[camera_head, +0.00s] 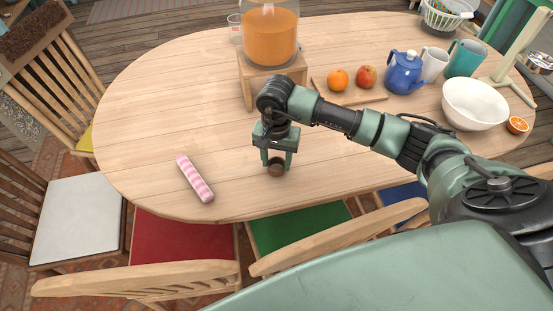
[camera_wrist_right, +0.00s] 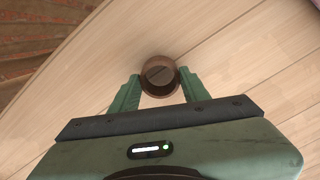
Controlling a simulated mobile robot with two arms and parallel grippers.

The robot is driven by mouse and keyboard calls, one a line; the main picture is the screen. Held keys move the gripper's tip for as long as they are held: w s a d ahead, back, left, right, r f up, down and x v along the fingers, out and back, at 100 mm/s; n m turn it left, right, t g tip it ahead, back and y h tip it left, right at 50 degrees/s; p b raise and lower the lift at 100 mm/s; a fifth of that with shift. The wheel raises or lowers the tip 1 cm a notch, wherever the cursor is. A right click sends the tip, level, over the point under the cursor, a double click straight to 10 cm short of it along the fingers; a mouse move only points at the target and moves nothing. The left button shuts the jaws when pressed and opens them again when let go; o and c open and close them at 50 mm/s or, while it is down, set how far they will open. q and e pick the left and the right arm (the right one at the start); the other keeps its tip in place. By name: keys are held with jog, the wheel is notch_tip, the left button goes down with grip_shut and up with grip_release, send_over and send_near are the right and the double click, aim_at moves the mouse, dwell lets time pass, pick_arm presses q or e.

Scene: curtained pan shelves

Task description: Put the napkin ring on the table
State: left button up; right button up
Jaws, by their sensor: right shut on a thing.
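The napkin ring (camera_head: 276,168) is a small brown ring between the fingers of my right gripper (camera_head: 277,163). In the right wrist view the ring (camera_wrist_right: 159,63) shows its round opening, with wood grain seen through it. The green fingertips of my right gripper (camera_wrist_right: 159,88) press on it from both sides. The gripper points down over the near part of the pale wooden table (camera_head: 140,120). I cannot tell whether the ring touches the tabletop. My left gripper is not in view.
A pink striped roll (camera_head: 194,178) lies left of my right gripper. A wooden stand (camera_head: 262,82) with an orange drink dispenser (camera_head: 270,32) is behind it. Fruit, a blue teapot (camera_head: 404,73) and a white bowl (camera_head: 474,104) stand at right. Chairs line the near edge. The table's left half is mostly clear.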

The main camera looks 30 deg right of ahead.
jog(key=shift+f, duration=0.25)
dwell(0.4)
jog(key=o, duration=1.4)
notch_tip(320, 180, up, 8)
jog(key=shift+f+b, duration=0.1)
jog(key=shift+b, duration=0.8)
grip_shut()
